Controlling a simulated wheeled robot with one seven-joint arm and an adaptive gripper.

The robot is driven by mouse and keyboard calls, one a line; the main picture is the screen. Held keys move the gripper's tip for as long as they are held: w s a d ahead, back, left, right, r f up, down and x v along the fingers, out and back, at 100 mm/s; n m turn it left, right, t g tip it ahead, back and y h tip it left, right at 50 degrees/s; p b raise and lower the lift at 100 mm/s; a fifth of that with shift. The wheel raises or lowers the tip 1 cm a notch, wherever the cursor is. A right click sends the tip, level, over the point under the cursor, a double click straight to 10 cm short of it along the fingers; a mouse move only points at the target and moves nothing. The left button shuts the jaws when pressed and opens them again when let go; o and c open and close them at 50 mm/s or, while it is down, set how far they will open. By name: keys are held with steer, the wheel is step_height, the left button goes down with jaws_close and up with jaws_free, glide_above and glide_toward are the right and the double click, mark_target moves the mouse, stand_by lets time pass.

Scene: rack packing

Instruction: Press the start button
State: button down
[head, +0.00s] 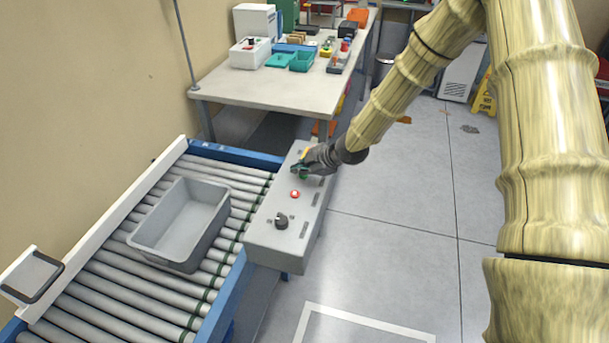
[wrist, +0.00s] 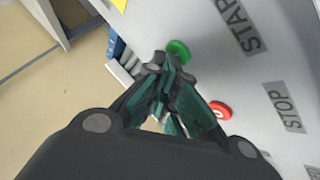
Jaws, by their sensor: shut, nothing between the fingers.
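The green start button (wrist: 178,50) sits on the grey control panel (head: 263,232), beside a START label (wrist: 238,24). My gripper (wrist: 160,68) is shut and empty, with its fingertips right by the green button in the wrist view. I cannot tell whether they touch it. In the head view my gripper (head: 298,170) is low over the far part of the panel and hides most of the green button. The red stop button (head: 295,194) is nearer the camera on the panel; it also shows in the wrist view (wrist: 220,109), beside a STOP label.
A dark rotary knob (head: 281,222) is on the panel's near part. A grey bin (head: 165,250) stands on the roller conveyor (head: 113,288) to the left. Behind is a workbench (head: 262,92) with boxes and small items.

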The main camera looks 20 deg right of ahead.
mark_target(301, 177)
stand_by(0.4)
steer(key=shift+r+p, duration=0.65)
steer(key=shift+r, duration=0.1)
steer(key=shift+r+p, duration=1.8)
steer(key=shift+r, duration=0.75)
